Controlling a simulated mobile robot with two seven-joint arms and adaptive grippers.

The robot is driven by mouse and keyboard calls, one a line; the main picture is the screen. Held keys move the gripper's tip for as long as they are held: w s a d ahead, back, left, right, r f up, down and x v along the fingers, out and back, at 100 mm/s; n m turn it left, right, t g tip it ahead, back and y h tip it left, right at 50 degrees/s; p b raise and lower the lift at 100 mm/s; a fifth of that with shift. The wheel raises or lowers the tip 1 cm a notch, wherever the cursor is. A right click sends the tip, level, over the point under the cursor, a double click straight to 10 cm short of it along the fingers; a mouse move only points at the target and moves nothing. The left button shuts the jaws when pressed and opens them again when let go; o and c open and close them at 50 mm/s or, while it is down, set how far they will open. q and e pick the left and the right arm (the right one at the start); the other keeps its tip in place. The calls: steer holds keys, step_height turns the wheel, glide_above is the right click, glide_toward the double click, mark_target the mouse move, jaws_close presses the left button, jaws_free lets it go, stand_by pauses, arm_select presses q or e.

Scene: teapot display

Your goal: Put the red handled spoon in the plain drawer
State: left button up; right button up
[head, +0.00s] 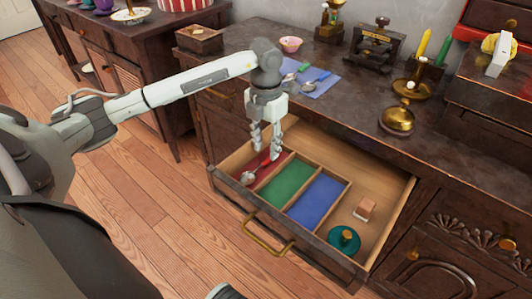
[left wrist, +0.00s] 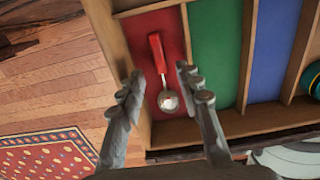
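The red handled spoon (head: 248,178) lies in the red-lined compartment of the open wooden drawer (head: 300,244). In the left wrist view the spoon (left wrist: 157,55) has its red handle pointing away and its metal bowl nearer me. My left gripper (head: 266,154) points down over that compartment. In the left wrist view its two fingers (left wrist: 159,72) are apart, one on each side of the spoon, with nothing held between them. I cannot tell how far above the spoon the fingertips are. My right gripper is not in view.
The drawer also has a green (head: 287,183) and a blue (head: 317,200) compartment. Its bare wood section holds a teal round object (head: 344,239) and a small block (head: 365,209). Other spoons lie on a blue cloth (head: 322,84) on the counter. A brass bell (head: 397,120) stands on the counter.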

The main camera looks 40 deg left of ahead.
mark_target(266, 161)
arm_select(q)
step_height(266, 161, up, 8)
steer(key=shift+r, duration=0.2)
